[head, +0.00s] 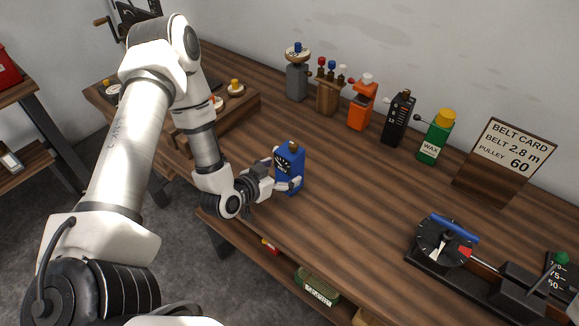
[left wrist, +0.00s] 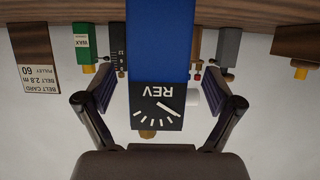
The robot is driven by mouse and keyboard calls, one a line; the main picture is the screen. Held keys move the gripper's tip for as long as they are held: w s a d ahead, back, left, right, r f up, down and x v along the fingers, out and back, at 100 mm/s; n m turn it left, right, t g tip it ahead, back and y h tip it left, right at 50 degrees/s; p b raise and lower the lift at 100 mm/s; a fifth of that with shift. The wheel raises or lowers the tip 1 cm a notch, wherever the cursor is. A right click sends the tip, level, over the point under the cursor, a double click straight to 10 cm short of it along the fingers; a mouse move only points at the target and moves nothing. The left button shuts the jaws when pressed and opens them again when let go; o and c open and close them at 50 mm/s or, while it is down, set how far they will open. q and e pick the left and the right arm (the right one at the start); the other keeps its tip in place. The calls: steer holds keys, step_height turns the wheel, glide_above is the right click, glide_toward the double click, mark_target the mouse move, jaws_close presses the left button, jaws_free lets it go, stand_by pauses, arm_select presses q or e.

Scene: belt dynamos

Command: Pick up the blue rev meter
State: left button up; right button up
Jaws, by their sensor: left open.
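The blue rev meter (head: 293,166) stands upright on the wooden bench near its front edge, with a dark dial on its face. In the left wrist view the meter (left wrist: 159,45) appears upside down, its REV dial facing the camera and a white knob at its side. My left gripper (head: 279,174) is at the meter, open, with one finger on each side of it. In the left wrist view a gap shows between each finger (left wrist: 155,100) and the blue body. My right gripper is not in view.
A row behind holds a grey post (head: 296,82), an orange device (head: 362,106), a black device (head: 398,118) and a green wax container (head: 435,140). A belt card sign (head: 510,150) and a black dial rig (head: 440,240) stand right. The bench between is clear.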

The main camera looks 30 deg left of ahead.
arm_select(q)
steer(key=x, duration=0.4)
steer(key=shift+d, duration=0.15)
steer(key=shift+s+r, duration=0.2)
steer(key=shift+s, duration=0.1)
steer(key=shift+c, duration=0.6)
steer(key=c, duration=1.6)
steer(key=shift+w, duration=0.1)
